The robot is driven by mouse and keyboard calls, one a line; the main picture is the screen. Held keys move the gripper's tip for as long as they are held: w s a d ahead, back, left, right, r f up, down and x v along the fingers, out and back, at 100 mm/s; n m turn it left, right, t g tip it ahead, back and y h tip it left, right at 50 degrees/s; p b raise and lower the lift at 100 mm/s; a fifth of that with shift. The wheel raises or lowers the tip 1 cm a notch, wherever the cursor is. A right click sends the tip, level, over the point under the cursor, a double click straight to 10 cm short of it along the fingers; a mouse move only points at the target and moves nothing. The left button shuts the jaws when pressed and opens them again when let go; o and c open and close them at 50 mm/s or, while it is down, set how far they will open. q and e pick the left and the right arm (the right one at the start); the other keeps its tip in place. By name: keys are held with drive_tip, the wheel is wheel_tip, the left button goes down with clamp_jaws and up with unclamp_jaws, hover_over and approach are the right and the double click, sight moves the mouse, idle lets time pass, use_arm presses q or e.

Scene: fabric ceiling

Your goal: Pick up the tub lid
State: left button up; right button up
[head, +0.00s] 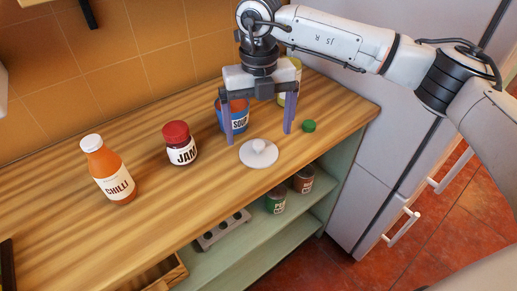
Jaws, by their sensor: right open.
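The tub lid (258,154) looks like a white round disc with a small knob on top. It lies flat on the wooden counter, in front of a blue tub labelled SOUP (238,122). My right gripper (259,131) points down above and slightly behind the lid, with its two purple fingers spread wide. Nothing is between the fingers that I can see it holding. The left finger overlaps the SOUP tub in the picture, and I cannot tell whether they touch. My left gripper is not in view.
A JAM jar (181,149) and a CHILLI bottle (109,174) stand to the left on the counter (190,208). A green cap (309,126) lies right of the lid. A yellowish container (291,92) is partly hidden behind my gripper. Cans sit on the shelf below; a fridge stands right.

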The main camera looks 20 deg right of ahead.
sight(259, 143)
drive_tip(key=f, duration=0.4)
drive_tip(key=shift+s+f+p, duration=0.2)
drive_tip(key=shift+f+p, duration=0.05)
drive_tip(key=shift+p, duration=0.15)
drive_tip(key=shift+c, duration=0.4)
drive_tip(key=shift+a, duration=0.1)
drive_tip(key=c, duration=1)
drive_tip(key=shift+r, duration=0.15)
